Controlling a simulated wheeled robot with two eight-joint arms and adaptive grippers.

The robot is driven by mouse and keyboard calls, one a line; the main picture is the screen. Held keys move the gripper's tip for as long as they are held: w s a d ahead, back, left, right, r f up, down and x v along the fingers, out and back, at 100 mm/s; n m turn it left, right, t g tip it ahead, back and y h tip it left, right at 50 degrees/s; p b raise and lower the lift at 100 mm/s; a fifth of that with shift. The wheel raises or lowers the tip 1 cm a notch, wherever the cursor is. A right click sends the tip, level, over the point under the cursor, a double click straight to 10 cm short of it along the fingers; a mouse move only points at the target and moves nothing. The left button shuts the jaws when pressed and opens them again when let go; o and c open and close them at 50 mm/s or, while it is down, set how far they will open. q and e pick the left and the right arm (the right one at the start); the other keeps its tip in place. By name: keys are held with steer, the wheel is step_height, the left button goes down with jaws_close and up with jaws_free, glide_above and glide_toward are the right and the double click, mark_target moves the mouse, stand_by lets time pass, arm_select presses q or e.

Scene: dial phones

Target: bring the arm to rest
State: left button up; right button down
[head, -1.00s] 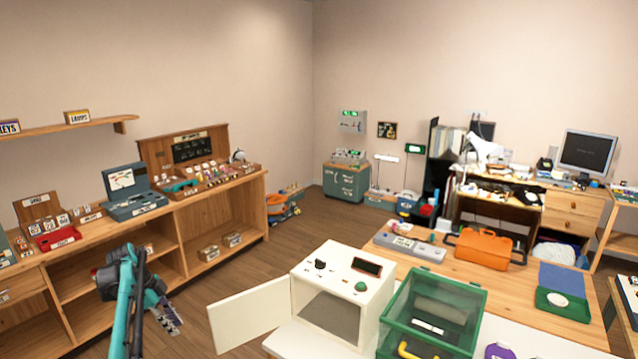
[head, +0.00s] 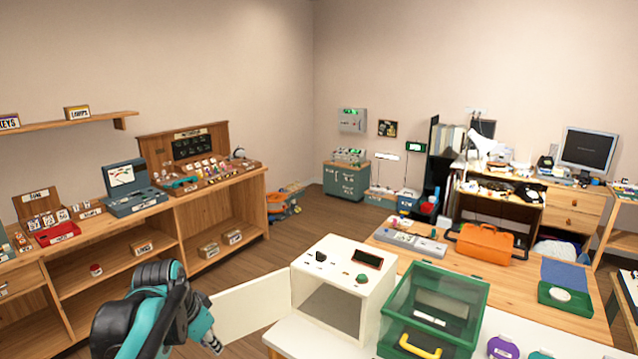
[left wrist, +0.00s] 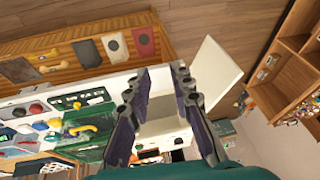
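My left arm (head: 160,310) is folded at the bottom left of the head view, in front of the wooden shelf unit. Only a small part of my left gripper (head: 212,342) shows there, below the open door of the white box. In the left wrist view the two dark fingers of my left gripper (left wrist: 160,72) stand apart with nothing between them. The white box (left wrist: 165,128) appears beyond them, with its open door (left wrist: 215,75). My right gripper is in neither view.
The white box (head: 340,255) stands on a white table with its door (head: 250,305) swung open toward my left arm. A green clear-lidded case (head: 435,305) is beside it. A shelf unit (head: 215,215) lines the left wall. Floor (head: 290,235) is bare between them.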

arm_select(q)
steer(key=s+d+f+n+t, duration=0.1)
steer(key=s+d+f+n, duration=0.1)
steer(key=s+f, duration=0.3)
steer(key=s+d+f+n+t+b, duration=0.1)
steer(key=s+d+f+n+t, duration=0.1)
steer(key=s+f, duration=0.4)
steer(key=s+d+n, duration=0.1)
steer(key=s, duration=0.4)
steer(key=shift+s+d+n+y+b, duration=0.3)
steer(key=shift+s+n, duration=0.1)
steer(key=shift+w, duration=0.1)
